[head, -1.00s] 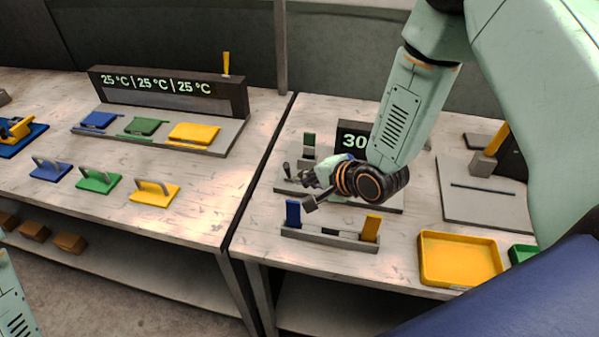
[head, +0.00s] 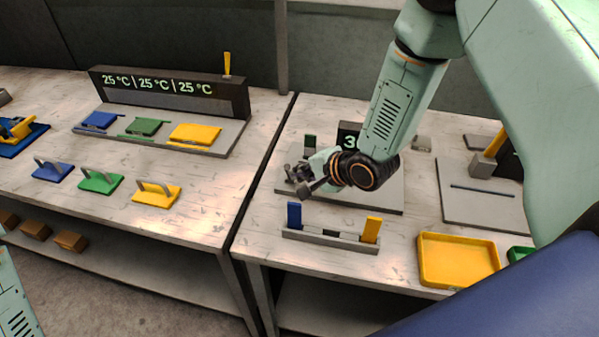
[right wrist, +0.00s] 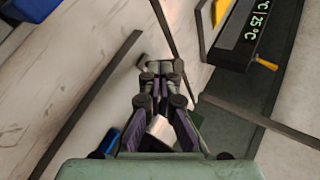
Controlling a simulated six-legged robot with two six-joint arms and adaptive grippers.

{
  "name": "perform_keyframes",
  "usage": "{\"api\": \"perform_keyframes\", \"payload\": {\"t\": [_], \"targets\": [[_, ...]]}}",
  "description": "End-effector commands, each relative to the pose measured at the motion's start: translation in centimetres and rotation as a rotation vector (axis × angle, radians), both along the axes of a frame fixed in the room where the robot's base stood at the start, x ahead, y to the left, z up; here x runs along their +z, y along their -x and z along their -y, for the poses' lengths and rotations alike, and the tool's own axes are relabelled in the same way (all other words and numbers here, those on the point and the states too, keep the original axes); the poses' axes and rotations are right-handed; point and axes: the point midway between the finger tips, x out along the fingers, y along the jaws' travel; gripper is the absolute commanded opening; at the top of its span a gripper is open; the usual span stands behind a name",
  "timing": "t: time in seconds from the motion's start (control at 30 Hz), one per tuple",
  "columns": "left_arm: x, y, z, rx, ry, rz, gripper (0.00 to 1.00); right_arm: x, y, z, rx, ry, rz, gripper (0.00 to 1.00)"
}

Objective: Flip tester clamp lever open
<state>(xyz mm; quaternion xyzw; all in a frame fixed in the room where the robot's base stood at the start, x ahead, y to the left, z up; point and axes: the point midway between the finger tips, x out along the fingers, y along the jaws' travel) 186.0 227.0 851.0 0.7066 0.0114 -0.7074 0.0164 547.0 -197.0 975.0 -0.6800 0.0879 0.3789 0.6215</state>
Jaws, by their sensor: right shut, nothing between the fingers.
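The tester is a grey base plate (head: 375,196) with a dark display block (head: 347,138) at its back, on the right table. The display is partly hidden behind my right arm. A small green upright piece (head: 310,144) stands behind my right gripper (head: 297,180). The gripper is over the left part of the plate, low and pointing left, and hides whatever clamp lever is there. In the right wrist view its fingers (right wrist: 163,68) are closed together with nothing held. A pale block (right wrist: 159,128) shows between the finger links, beyond them. My left gripper is out of view.
A grey rack (head: 330,243) with a blue and a yellow upright tab stands just in front of the tester. A yellow tray (head: 458,260) lies to the right. The left table (head: 215,208) holds coloured pieces.

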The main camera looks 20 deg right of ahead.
Motion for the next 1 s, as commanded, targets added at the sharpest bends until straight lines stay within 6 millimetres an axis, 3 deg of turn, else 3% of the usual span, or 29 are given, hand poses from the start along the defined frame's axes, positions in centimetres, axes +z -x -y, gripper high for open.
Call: {"api": "perform_keyframes", "payload": {"t": [0.67, 1.0], "targets": [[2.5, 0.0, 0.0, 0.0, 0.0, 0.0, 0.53, 0.8, -0.5, 0.4, -0.002, -0.084, -0.127, 0.0], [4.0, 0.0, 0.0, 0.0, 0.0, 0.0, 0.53, 1.0, -1.7, 1.3, -0.004, -0.099, -0.154, 0.0]]}}
